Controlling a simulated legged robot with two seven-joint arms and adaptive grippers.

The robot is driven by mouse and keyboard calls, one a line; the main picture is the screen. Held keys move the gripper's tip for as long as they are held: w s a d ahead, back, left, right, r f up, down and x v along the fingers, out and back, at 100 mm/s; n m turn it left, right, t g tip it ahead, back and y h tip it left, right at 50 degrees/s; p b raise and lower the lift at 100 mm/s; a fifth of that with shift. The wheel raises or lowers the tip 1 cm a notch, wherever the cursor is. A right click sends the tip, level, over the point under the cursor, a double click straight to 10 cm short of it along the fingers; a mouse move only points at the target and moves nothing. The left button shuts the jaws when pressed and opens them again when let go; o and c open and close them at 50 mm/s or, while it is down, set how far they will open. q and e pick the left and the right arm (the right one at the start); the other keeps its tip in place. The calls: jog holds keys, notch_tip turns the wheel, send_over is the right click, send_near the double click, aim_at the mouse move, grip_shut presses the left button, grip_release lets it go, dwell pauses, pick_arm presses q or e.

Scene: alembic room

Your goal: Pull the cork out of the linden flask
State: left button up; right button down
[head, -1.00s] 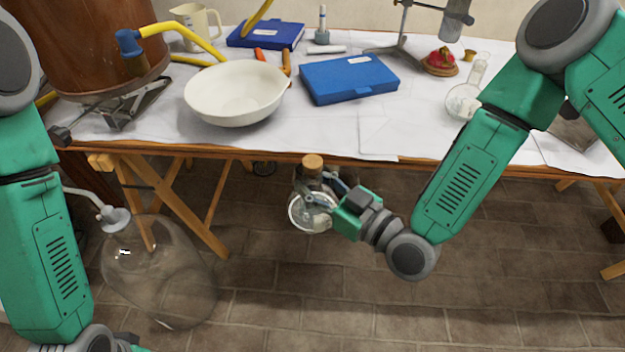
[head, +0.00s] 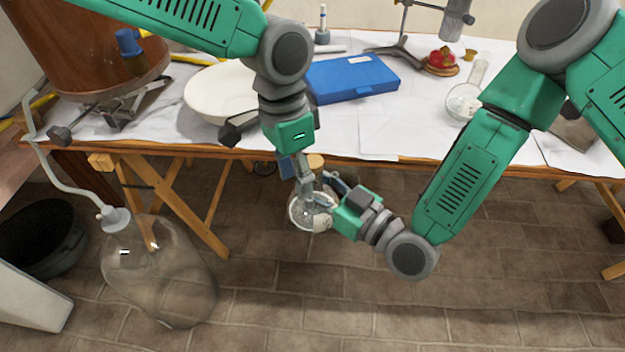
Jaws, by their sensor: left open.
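The linden flask (head: 310,213), a round clear glass flask with a pale label, is held in the air in front of the table's front edge. My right gripper (head: 328,190) is shut around its neck from the right. The cork (head: 316,162) is a light brown stopper at the top of the flask, and only part of it shows. My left gripper (head: 297,174) comes down from above with its fingers open, close to the left of the cork and neck. Its fingers hide part of the neck. I cannot tell whether they touch the cork.
On the table (head: 370,135) are a white bowl (head: 213,92), partly behind my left arm, a blue case (head: 350,78), a round-bottom flask (head: 463,100) and a metal stand (head: 398,50). A large glass carboy (head: 165,275) stands on the floor at left. The floor below the flask is clear.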

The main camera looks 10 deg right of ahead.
aim_at(312, 159)
pick_arm(q)
jog(key=shift+m+t+y, duration=0.4)
jog(key=shift+m+t, duration=0.3)
jog(key=shift+t, duration=0.1)
jog(key=d+r, duration=0.1)
jog(key=r, duration=0.2)
jog(key=w+d+r, duration=0.1)
jog(key=r, duration=0.3)
jog(key=w+d+r, duration=0.1)
jog(key=r, duration=0.2)
jog(key=shift+d+r, duration=0.1)
jog(key=shift+r, duration=0.05)
jog(key=shift+f, duration=4.4)
jog(key=shift+w, duration=0.1)
jog(key=c, duration=0.9)
grip_shut()
jog(key=shift+r, duration=0.15)
jog(key=shift+r, duration=2.15)
